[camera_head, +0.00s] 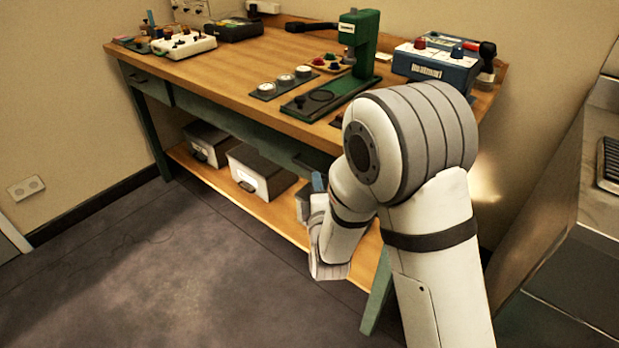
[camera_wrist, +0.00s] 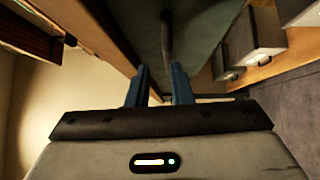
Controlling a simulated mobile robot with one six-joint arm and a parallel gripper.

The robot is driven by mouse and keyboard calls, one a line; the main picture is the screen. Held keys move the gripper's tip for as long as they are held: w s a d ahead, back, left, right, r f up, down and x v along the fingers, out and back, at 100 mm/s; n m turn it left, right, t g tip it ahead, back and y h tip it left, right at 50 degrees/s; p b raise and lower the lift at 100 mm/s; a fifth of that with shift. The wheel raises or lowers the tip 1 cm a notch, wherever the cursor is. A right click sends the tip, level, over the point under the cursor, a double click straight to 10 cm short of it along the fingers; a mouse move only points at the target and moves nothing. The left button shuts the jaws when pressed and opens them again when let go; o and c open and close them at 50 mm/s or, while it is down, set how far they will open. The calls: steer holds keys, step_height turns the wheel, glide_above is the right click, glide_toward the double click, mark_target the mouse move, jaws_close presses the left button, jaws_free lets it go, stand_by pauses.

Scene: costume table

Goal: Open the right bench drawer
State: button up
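The wooden bench (camera_head: 230,85) has a green frame, and a drawer with a dark handle (camera_head: 140,77) shows at its left end. The right bench drawer is hidden behind my arm in the head view. In the wrist view a grey-green panel (camera_wrist: 200,35) under the bench top fills the upper middle, with a dark bar (camera_wrist: 166,32) running along it; I cannot tell whether this is the drawer's handle. My gripper (camera_wrist: 157,90) has its two blue fingers apart, with nothing seen between them. It is low at the bench's front, and one fingertip shows in the head view (camera_head: 318,182).
Grey bins (camera_head: 258,172) stand on the bench's lower shelf (camera_head: 225,183). A green press (camera_head: 358,55), round gauges (camera_head: 285,82) and a blue box (camera_head: 436,65) stand on top. A pale counter (camera_head: 590,175) is at the right. The floor at front left (camera_head: 150,270) is clear.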

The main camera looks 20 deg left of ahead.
mark_target(308, 169)
steer(key=shift+n+t+y, duration=0.3)
steer(key=shift+n+t, duration=0.1)
steer(key=shift+n, duration=0.3)
steer(key=w+a, duration=0.1)
steer(key=w, duration=0.1)
steer(key=w+a, duration=0.1)
steer(key=w, duration=0.1)
steer(key=w+a+f, duration=0.1)
steer(key=w+a, duration=0.1)
steer(key=shift+w+a+b, duration=0.1)
steer(key=shift+w+b, duration=0.25)
steer(key=shift+b, duration=0.05)
jaws_close()
